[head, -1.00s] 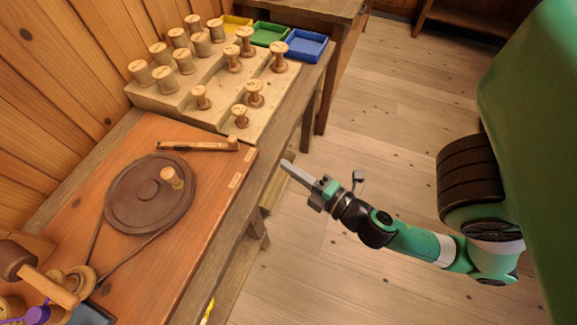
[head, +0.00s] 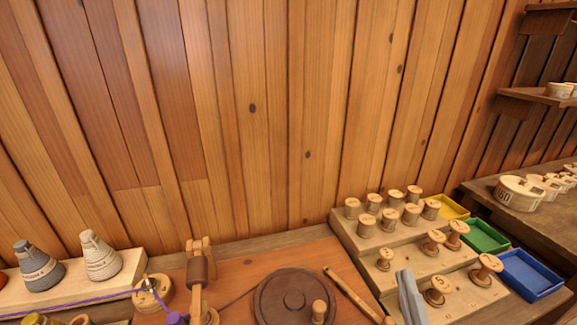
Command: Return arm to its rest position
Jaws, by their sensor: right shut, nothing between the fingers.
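My right gripper (head: 410,297) shows only as grey fingers at the bottom edge, in front of the stepped wooden rack (head: 374,271). The fingers are shut and empty. The rest of the right arm is out of frame. My left gripper is not in view. Several turned wooden spools (head: 458,234) stand on the rack's steps.
A dark wheel (head: 285,292) lies on the bench left of the rack. Yellow (head: 449,208), green (head: 482,236) and blue (head: 531,275) trays sit at its right. Two cones (head: 100,257) and a purple thread (head: 75,299) are at the left. A plank wall (head: 250,130) rises behind.

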